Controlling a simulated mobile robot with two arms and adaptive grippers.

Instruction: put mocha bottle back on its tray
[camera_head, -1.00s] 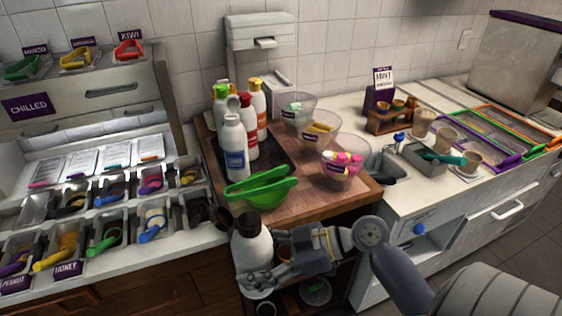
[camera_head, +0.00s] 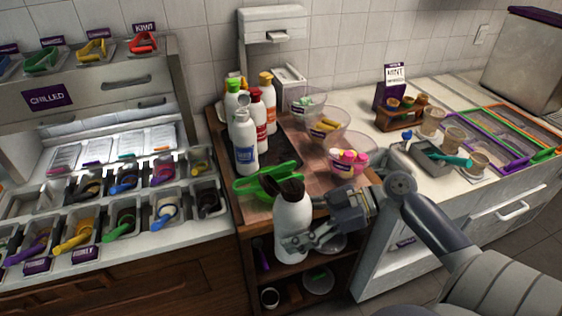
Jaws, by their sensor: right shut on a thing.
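My right gripper (camera_head: 296,244) is shut on a white bottle with a dark brown top (camera_head: 293,222). It holds the bottle nearly upright in front of the wooden counter's front edge. Its label is not visible, so I cannot read mocha on it. The dark tray (camera_head: 290,152) lies on the wooden counter behind, partly hidden by bottles. Several sauce bottles stand at its left part: a blue-labelled white bottle (camera_head: 245,142), a red-capped one (camera_head: 257,112) and others with green and orange caps. My left gripper is not in view.
Bowls of toppings, including one with pink and yellow pieces (camera_head: 348,163), stand to the right. Chilled topping bins (camera_head: 125,215) fill the left. Open shelves are below the counter.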

